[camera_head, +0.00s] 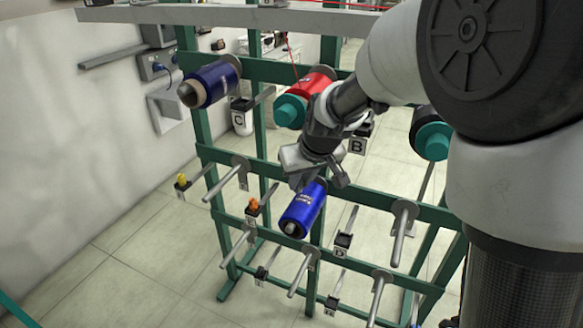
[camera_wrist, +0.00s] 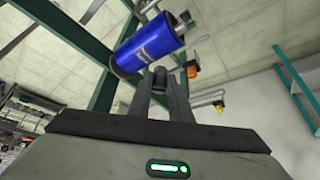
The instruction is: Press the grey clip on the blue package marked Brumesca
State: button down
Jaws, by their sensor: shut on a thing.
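A blue package (camera_head: 303,210) with small white lettering, too small to read, sits on a peg in the middle of the green rack. It also shows in the wrist view (camera_wrist: 150,45). My gripper (camera_head: 312,180) is right at the upper end of this package. In the wrist view my gripper (camera_wrist: 160,82) has its two fingers close together on a small dark grey piece, the grey clip (camera_wrist: 160,74), beside the package's lower edge. The clip is hidden in the head view. A second blue package (camera_head: 215,83) hangs at the upper left.
A red package (camera_head: 312,82) with a teal end and another teal-ended package (camera_head: 432,138) hang on the upper rail. Several bare pegs stick out of the rack (camera_head: 210,190) around the middle package. Black letter tags hang by pegs. A white wall (camera_head: 60,150) stands left.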

jog(key=shift+w+a, duration=0.1)
jog(key=shift+w, duration=0.2)
jog(key=shift+s+f+b, duration=0.15)
jog(key=shift+f+b, duration=0.4)
jog(key=shift+f, duration=0.1)
jog(key=shift+f+b, duration=1.85)
jog(key=shift+f, duration=0.55)
jog(key=shift+f+b, duration=0.4)
jog(key=shift+r+p, duration=2.2)
jog(key=shift+r, duration=0.8)
